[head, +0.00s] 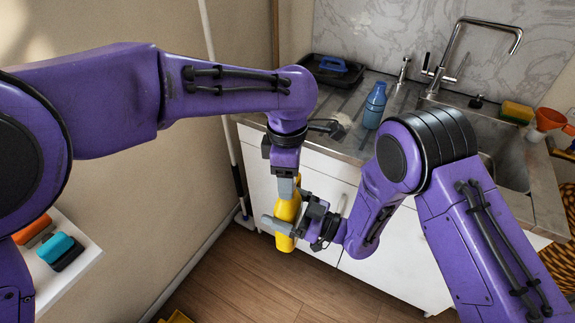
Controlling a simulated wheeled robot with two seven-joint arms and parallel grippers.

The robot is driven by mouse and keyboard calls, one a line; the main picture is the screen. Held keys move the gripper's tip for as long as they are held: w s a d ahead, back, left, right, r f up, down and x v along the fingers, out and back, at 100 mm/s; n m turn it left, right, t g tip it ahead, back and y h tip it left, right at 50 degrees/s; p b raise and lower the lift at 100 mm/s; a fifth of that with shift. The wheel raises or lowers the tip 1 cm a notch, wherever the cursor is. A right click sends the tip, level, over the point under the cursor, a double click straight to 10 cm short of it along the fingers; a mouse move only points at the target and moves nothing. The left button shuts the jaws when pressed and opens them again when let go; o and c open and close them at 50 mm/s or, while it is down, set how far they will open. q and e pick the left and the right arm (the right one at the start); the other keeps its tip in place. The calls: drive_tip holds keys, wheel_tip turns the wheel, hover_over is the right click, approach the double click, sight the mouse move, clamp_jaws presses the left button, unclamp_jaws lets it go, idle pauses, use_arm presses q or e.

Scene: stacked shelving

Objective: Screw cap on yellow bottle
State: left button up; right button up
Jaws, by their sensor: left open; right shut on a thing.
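The yellow bottle (286,212) is held roughly upright, slightly tilted, in the air in front of the white cabinet. My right gripper (284,226) is shut on the bottle's body from the right side. My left gripper (285,188) points down at the top of the bottle, with its fingers open around or right at the neck. The fingers hide the bottle's top, so I cannot tell whether a cap is there or how it sits. No separate cap can be made out elsewhere.
A blue bottle (375,105) and a black tray (333,70) stand on the counter (344,103) behind. The sink tap (440,75), a yellow sponge (517,112) and an orange funnel (549,120) are to the right.

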use_arm(q)
clamp_jaws()
drive_tip(key=m, duration=1.8)
drive_tip(key=shift+m, duration=0.3)
drive_tip(key=m, duration=0.3)
drive_tip(key=shift+m, duration=0.4)
drive_tip(key=m, duration=0.6)
drive_tip(key=shift+m, duration=0.3)
drive_tip(key=m, duration=0.7)
drive_tip(key=shift+w+f, duration=0.1)
drive_tip(key=m, duration=0.6)
drive_tip(key=shift+m, duration=0.4)
drive_tip(key=m, duration=0.4)
drive_tip(key=shift+o, duration=0.3)
unclamp_jaws()
